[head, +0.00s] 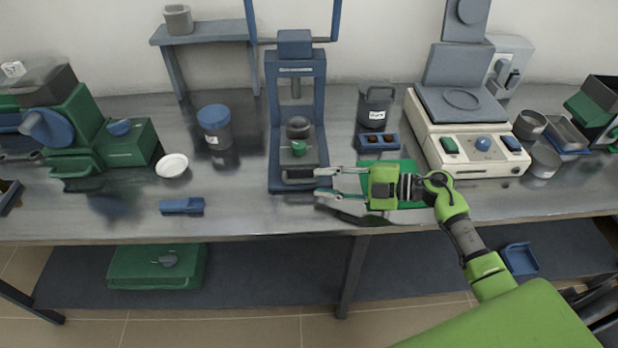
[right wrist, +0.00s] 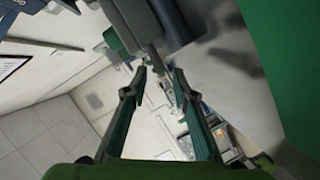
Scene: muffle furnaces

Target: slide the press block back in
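The blue press (head: 273,130) stands upright at the middle of the bench. A dark grey block (head: 300,174), apparently the press block, sits low at the front of its base, under a small green part (head: 299,148) and a dark round piece (head: 298,127). My right gripper (head: 321,183) comes in from the right with its fingers spread, its tips at the right edge of the press base. In the right wrist view the fingers (right wrist: 159,72) are apart with nothing between them. A grey part lies just beyond the tips; I cannot tell contact. My left gripper is not in view.
A green mat (head: 405,165) lies under my right gripper, with a small blue holder (head: 378,141) behind it. A cream device (head: 470,150) stands to the right. A blue-lidded jar (head: 214,127), white dish (head: 172,165) and blue piece (head: 182,206) lie left. The front bench strip is mostly clear.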

